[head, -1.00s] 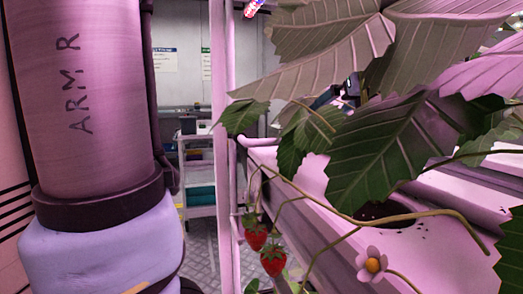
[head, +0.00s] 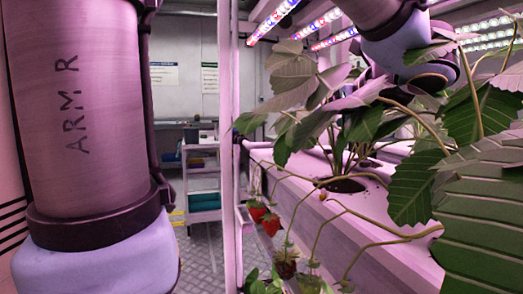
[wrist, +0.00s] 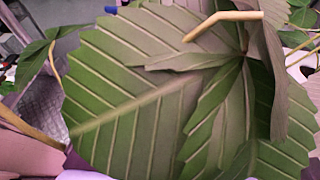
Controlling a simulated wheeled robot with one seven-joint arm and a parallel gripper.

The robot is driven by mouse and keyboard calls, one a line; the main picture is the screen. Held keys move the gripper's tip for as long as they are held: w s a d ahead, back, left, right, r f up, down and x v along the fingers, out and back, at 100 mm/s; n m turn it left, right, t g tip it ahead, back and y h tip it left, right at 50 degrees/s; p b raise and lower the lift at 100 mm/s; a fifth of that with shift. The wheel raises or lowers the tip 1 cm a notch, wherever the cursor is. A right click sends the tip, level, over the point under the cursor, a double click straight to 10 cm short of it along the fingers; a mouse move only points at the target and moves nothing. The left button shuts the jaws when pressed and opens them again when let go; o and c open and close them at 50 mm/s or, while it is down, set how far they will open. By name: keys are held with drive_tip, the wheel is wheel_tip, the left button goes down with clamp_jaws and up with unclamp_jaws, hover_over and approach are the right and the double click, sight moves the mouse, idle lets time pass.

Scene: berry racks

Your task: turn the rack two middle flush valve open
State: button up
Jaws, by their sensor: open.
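The middle flush valve of rack two does not show in either view. Large green strawberry leaves (wrist: 140,110) fill most of the wrist view, very close to the lens, and hide what lies behind them. In the head view, leaves (head: 440,190) cover the right side. A part of my arm (head: 412,52) shows at the upper right, among the leaves. My gripper's fingers cannot be made out in either view.
A pale grow trough (head: 330,215) with plants runs away from me at the right. Red strawberries (head: 264,218) hang over its side by a rack post (head: 226,150). A shelf cart (head: 203,180) stands behind. Floor (head: 205,245) shows left of the post.

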drive_tip(key=w+r+m+t+h+p, duration=0.1)
drive_tip(key=w+r+m+h+p, duration=0.15)
drive_tip(key=w+m+p, duration=0.45)
drive_tip(key=w+r+m+h+p, duration=0.2)
drive_tip(key=w+m+h+p, duration=0.15)
drive_tip(key=m, duration=0.75)
drive_tip(key=s+a+f+m+g+p, duration=0.1)
drive_tip(key=f+m+p, duration=0.1)
drive_tip(key=m, duration=0.2)
drive_tip(key=s+a+f+m+g+h+p, duration=0.1)
drive_tip(key=a+f+m+g+p, duration=0.1)
drive_tip(key=m+p, duration=0.1)
drive_tip(key=a+f+m+g+p, duration=0.2)
drive_tip(key=m+p, duration=0.1)
drive_tip(key=m, duration=0.3)
drive_tip(key=shift+s, duration=0.4)
drive_tip(key=s+a+f+m+g+y+p, duration=0.1)
drive_tip(key=s+a+f+m+g+p, duration=0.3)
drive_tip(key=s+a+m, duration=0.3)
drive_tip(key=shift+s+a+g+p, duration=0.45)
drive_tip(key=shift+s+a+g, duration=0.2)
drive_tip(key=shift+a, duration=0.3)
